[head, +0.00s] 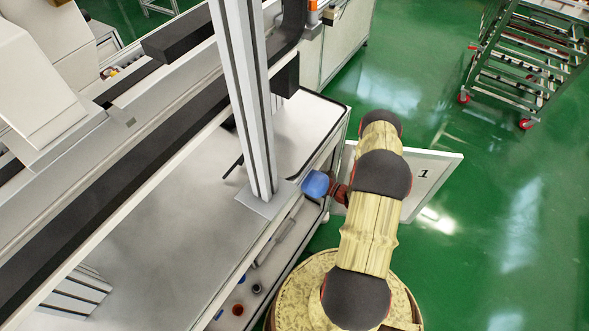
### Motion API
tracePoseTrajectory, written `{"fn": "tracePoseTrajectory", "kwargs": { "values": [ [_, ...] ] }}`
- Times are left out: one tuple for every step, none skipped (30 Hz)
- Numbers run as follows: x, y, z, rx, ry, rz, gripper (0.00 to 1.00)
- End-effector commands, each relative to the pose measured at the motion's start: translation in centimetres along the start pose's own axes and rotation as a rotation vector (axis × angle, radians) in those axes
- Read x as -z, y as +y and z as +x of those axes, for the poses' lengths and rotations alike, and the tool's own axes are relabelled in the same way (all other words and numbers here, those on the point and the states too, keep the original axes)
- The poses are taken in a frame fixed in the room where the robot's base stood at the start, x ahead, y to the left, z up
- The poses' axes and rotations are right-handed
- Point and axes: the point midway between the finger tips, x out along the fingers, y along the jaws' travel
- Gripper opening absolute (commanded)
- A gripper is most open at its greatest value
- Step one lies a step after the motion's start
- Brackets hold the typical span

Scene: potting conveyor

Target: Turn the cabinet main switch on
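A white panel marked "1" (440,168) stands out to the right of the conveyor bench, partly hidden behind my arm; I cannot tell whether it is a cabinet door. I cannot make out the main switch. My arm rises from the bottom and reaches away across the panel, and its far end is hidden. No gripper fingers show. A rounded blue piece (315,184) with a dark red part (340,193) sits left of my arm, by the bench edge; I cannot tell what it belongs to.
The conveyor (150,165) runs diagonally at left, with a metal upright (245,100) on the grey bench (165,235). Small round red and blue items (238,309) show below the bench edge. A wheeled rack (525,65) stands at upper right. Green floor (510,220) is open at right.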

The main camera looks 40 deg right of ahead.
Motion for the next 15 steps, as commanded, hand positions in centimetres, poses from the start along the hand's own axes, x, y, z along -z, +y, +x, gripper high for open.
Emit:
{"fn": "tracePoseTrajectory", "kwargs": {
  "values": [
    [0.17,0.05,-0.05,0.001,0.003,0.005,0.00],
    [0.17,0.05,-0.05,0.001,0.003,0.006,0.00],
    [0.17,0.05,-0.05,0.001,0.003,0.006,0.00],
    [0.17,0.06,-0.05,0.001,0.003,0.006,0.00],
    [0.17,0.06,-0.05,0.001,0.003,0.006,0.00],
    [0.17,0.06,-0.05,0.001,0.003,0.006,0.00],
    [0.17,0.06,-0.05,0.001,0.003,0.006,0.00],
    [0.17,0.06,-0.05,0.001,0.003,0.006,0.00],
    [0.17,0.06,-0.05,0.001,0.003,0.006,0.00],
    [0.18,0.06,-0.05,0.001,0.003,0.006,0.00],
    [0.18,0.07,-0.05,0.001,0.003,0.006,0.12],
    [0.17,0.06,-0.06,0.001,0.003,0.006,0.15],
    [0.16,0.06,-0.05,0.001,0.003,0.006,0.17],
    [0.15,0.05,-0.05,0.001,0.003,0.005,0.18],
    [0.13,0.05,-0.04,0.001,0.002,0.005,0.20]
  ]
}}
